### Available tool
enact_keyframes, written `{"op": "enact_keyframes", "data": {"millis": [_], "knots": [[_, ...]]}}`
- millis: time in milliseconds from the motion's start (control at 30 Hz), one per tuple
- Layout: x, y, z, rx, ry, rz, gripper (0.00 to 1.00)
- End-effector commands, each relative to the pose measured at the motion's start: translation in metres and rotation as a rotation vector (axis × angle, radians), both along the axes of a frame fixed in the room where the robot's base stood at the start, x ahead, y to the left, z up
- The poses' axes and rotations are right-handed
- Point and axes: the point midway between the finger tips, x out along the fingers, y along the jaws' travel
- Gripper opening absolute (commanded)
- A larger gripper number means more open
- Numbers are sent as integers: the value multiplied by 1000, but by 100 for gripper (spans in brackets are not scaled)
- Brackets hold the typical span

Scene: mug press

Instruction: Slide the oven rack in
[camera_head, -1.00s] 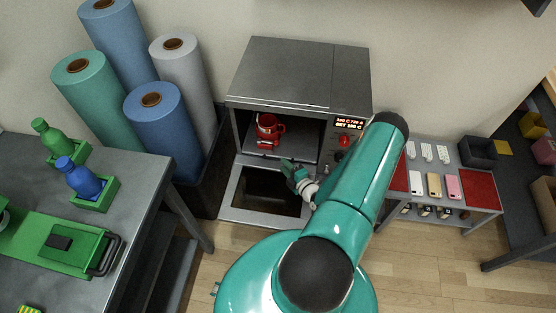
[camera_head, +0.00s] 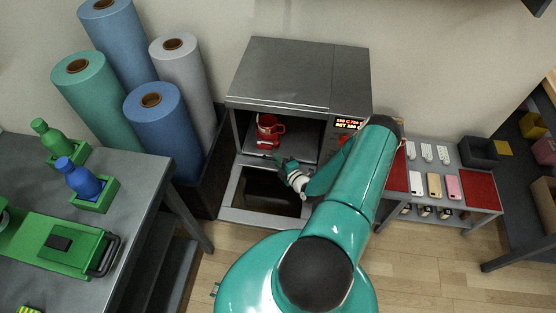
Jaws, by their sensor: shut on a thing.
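The grey oven (camera_head: 285,72) stands against the wall with its door (camera_head: 262,199) folded down open. The rack (camera_head: 252,152) is inside the oven's opening, and a red mug (camera_head: 267,130) stands on it. My gripper (camera_head: 277,158) is at the front edge of the rack, just in front of and below the mug. It looks shut on the rack's front edge, but the fingertips are small and dark, so the exact contact is hard to see. My arm covers the right part of the opening and some of the control panel.
Tall fabric rolls (camera_head: 163,120) stand in a dark bin left of the oven. A grey table (camera_head: 134,190) with bottles is at the left. A low table (camera_head: 477,218) with phones is at the right. Wooden floor is clear in front.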

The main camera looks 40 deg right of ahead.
Motion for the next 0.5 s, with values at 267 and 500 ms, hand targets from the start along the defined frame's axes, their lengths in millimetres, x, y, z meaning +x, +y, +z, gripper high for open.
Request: {"op": "enact_keyframes", "data": {"millis": [267,500], "knots": [[10,-14,-1,-6,2,2,0],[32,-42,-1,-5,3,1,0]]}}
